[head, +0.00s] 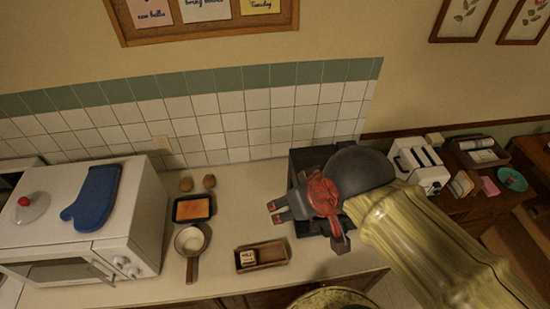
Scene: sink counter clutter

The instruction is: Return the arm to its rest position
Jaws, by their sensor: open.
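My gripper (275,212) shows right of centre in the head view, grey and red at the end of my thick yellow-green arm. Its short fingertips point left over the counter, with a small gap between them. I see nothing held between them. The gripper and wrist cover part of a dark, box-like object (305,160) against the tiled wall. My arm reaches in from the lower right corner.
A white microwave (135,215) carries a blue mitt (93,195) and a lid (31,208). The counter holds a black tray (177,210), a small pan (191,268) and a wooden box (274,251). A white toaster (418,168) stands right. Bare counter (240,200) lies left of my gripper.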

